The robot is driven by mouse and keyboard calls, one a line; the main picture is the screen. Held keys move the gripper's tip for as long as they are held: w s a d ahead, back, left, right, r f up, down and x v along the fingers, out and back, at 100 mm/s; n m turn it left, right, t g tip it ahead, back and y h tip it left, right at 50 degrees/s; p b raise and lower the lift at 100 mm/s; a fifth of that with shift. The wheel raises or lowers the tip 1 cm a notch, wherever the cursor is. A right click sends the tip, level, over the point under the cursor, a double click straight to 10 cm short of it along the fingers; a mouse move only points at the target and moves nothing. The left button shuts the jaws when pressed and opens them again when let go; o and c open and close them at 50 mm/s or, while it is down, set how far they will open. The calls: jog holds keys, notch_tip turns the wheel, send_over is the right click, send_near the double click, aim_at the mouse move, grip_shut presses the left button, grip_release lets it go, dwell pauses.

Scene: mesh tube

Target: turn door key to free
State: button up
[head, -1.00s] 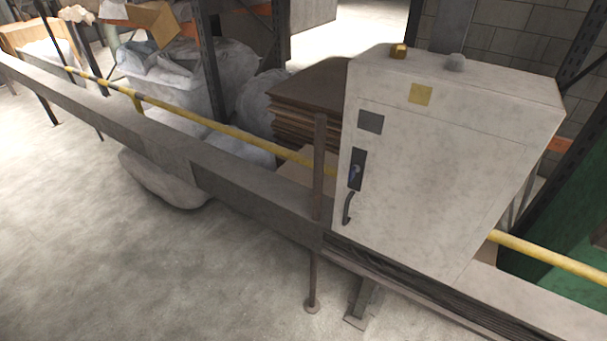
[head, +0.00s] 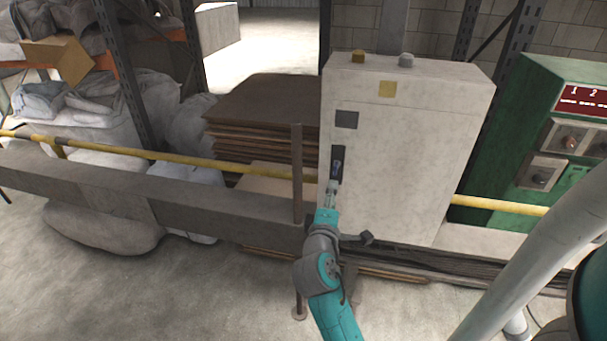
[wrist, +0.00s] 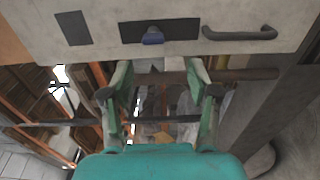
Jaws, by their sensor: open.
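The door key (head: 337,166) is a small blue piece on the dark lock plate (head: 338,152) of the pale cabinet (head: 410,150). In the wrist view the blue key (wrist: 153,36) sits near the middle of the black plate (wrist: 185,28). My gripper (head: 331,187) is just below the key in the head view. In the wrist view my gripper (wrist: 158,72) is open, its two fingers spread with nothing between them. The key lies ahead of the fingertips, roughly centred between them. I see no contact with it.
A dark door handle (wrist: 240,33) is beside the lock plate. A grey rail (head: 150,205), a yellow pipe (head: 180,160) and a rusty upright post (head: 297,180) stand close to the cabinet. A green machine (head: 540,150) is at the right.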

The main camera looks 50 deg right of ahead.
aim_at(335, 172)
jog(key=shift+g, duration=0.3)
jog(key=x, duration=0.3)
jog(key=r+x, duration=0.1)
jog(key=x, duration=0.7)
jog(key=shift+w+r, duration=0.15)
jog(key=shift+w, duration=0.1)
grip_shut()
jog(key=shift+a, duration=0.1)
